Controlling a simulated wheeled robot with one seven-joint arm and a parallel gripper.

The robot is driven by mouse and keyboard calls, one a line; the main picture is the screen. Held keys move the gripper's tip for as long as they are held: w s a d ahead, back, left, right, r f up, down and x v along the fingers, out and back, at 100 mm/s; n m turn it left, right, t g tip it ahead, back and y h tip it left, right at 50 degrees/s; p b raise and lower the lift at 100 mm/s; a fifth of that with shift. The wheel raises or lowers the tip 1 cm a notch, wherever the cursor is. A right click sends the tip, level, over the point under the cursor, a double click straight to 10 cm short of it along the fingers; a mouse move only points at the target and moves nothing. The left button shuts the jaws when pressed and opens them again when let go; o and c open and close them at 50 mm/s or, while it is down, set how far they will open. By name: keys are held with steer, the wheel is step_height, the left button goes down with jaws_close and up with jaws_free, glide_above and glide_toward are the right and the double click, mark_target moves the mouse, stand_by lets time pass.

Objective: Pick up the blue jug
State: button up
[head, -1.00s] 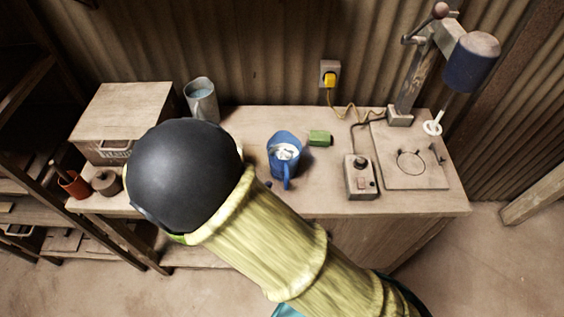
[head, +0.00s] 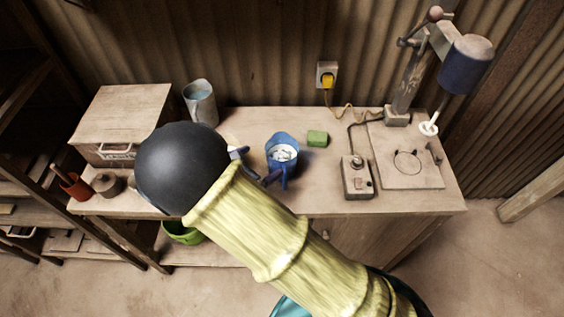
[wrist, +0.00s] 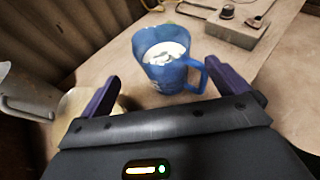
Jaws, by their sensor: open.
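The blue jug (head: 283,150) stands upright on the workbench, with white contents inside and its handle toward the bench's front edge. In the wrist view the jug (wrist: 160,68) is ahead of my gripper (wrist: 166,88), its handle to the right near the right finger. My gripper is open and empty, its two dark purple fingers apart on either side of the jug's near side. In the head view the gripper (head: 254,167) is just left of the jug, partly hidden by my arm. I cannot tell whether the right finger touches the handle.
A green block (head: 317,138) and a control box (head: 358,177) with a cable sit right of the jug. A press (head: 408,75) stands at the right. A grey metal jug (head: 200,102) and a wooden box (head: 121,118) are at the left. A green bowl (head: 183,233) is below.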

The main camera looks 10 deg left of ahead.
mark_target(269, 158)
steer(key=x, duration=0.4)
steer(key=shift+w+d+f+p, duration=0.1)
steer(key=shift+w+p, duration=0.1)
steer(key=shift+p, duration=0.15)
steer(key=shift+w+d+f+p, duration=0.15)
steer(key=shift+w+d+p, duration=0.15)
steer(key=shift+w, duration=0.05)
steer(key=p+x, duration=0.1)
steer(key=x, duration=0.3)
steer(key=shift+f, duration=0.25)
steer(key=c, duration=1.6)
steer(key=shift+c, duration=0.6)
